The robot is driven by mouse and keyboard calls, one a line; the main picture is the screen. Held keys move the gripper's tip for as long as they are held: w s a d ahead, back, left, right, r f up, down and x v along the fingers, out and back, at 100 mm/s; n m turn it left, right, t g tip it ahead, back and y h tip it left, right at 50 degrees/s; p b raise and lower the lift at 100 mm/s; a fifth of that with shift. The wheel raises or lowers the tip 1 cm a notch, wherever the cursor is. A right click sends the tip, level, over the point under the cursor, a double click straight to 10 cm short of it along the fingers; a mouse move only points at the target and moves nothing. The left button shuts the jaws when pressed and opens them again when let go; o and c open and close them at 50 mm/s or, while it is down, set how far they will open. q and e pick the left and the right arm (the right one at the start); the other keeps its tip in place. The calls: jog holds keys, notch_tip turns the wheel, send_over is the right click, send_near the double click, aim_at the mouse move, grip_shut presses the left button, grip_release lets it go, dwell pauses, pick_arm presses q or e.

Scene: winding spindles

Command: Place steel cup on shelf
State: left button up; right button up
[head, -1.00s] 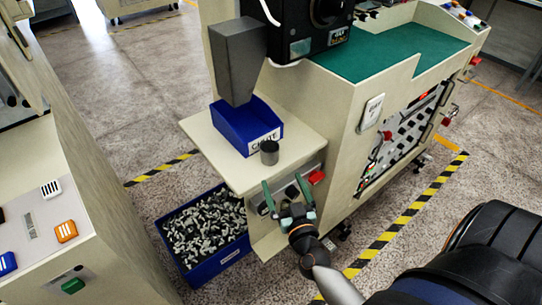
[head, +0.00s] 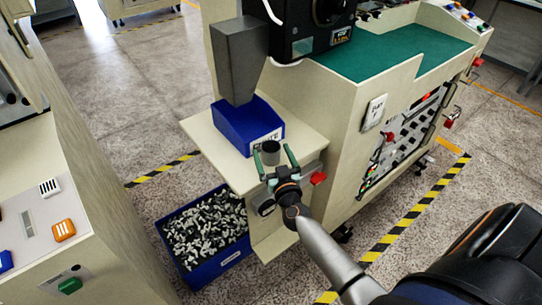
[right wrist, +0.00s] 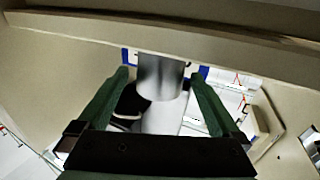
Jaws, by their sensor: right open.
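The steel cup (head: 270,152) is a small grey cylinder standing upright on the beige shelf (head: 216,148), at its front edge beside the blue chute bin. My right gripper (head: 275,158) is open, with one green finger on each side of the cup. In the right wrist view the cup (right wrist: 161,76) shows between the spread fingertips of the gripper (right wrist: 160,82); I cannot tell whether either finger touches it. My left gripper is not in view.
The blue chute bin (head: 240,128) sits on the shelf under a grey chute (head: 238,60). A blue crate (head: 215,268) of metal parts stands on the floor below. A red button (head: 319,178) is on the machine's front, right of the gripper. A console (head: 40,215) stands at left.

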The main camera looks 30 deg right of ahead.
jog(key=shift+w, duration=0.1)
grip_shut()
jog(key=shift+r, duration=0.1)
dwell(0.7)
jog(key=shift+r, duration=0.1)
